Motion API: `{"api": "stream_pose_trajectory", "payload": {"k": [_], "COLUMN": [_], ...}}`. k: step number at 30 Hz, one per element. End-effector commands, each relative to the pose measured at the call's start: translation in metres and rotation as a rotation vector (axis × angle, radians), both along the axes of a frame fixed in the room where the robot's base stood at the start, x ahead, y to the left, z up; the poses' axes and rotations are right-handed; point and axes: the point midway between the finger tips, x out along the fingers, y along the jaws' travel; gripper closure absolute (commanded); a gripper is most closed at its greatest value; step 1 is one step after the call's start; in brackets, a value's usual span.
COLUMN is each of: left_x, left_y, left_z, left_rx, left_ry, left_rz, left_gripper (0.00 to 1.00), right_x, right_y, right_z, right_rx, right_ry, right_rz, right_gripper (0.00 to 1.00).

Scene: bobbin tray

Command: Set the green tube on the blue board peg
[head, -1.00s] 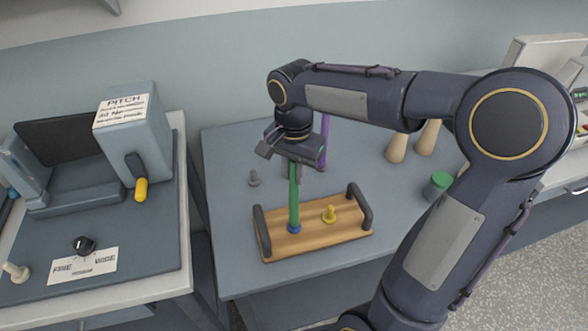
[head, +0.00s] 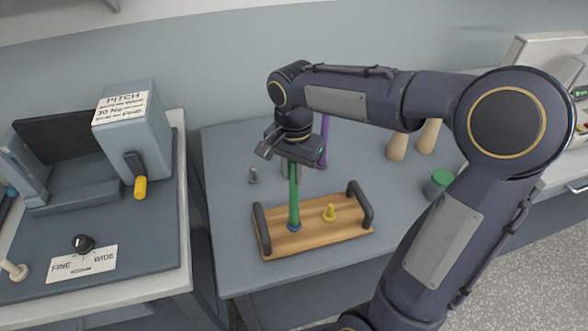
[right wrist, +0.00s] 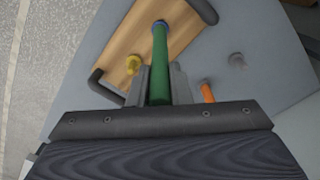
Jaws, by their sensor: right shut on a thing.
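The green tube (head: 294,197) stands upright with its lower end at the blue peg (head: 294,226) on the wooden board (head: 320,236). My right gripper (head: 293,170) is shut on the tube's upper part. In the right wrist view the green tube (right wrist: 160,70) runs from between the fingers to the blue peg (right wrist: 159,25). The tube's end covers most of the blue peg, and I cannot tell how far down it sits. A yellow peg (head: 329,213) on the same board is bare. My left gripper is out of view.
The board has dark handles (head: 262,229) at both ends. A grey peg (head: 253,176) stands behind it, and a purple tube (head: 325,140) stands behind my gripper. Wooden cones and a green-lidded jar (head: 438,184) are at the right. An orange piece (right wrist: 207,92) shows in the wrist view.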

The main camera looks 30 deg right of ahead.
Motion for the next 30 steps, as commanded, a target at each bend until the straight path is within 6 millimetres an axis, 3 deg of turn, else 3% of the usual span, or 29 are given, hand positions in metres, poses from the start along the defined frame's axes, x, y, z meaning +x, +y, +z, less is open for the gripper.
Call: {"api": "stream_pose_trajectory", "payload": {"k": [7,8,13,23,30], "left_x": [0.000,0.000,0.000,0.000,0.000], "left_y": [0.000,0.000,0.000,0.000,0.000], "left_z": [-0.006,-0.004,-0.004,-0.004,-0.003], "left_rx": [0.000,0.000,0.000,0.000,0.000], "left_ry": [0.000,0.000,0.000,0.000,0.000], "left_rz": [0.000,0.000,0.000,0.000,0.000], "left_gripper": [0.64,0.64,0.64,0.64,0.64], "right_x": [0.000,0.000,0.000,0.000,0.001], "right_y": [0.000,0.000,0.000,0.000,0.000], "right_z": [-0.007,-0.006,-0.006,-0.001,0.037], "right_rx": [0.000,0.001,0.000,0.000,0.000], "right_ry": [0.000,-0.001,0.000,-0.001,-0.006], "right_rz": [0.000,0.000,0.000,0.000,0.001], "right_gripper": [1.00,0.78,0.57,0.57,0.57]}}
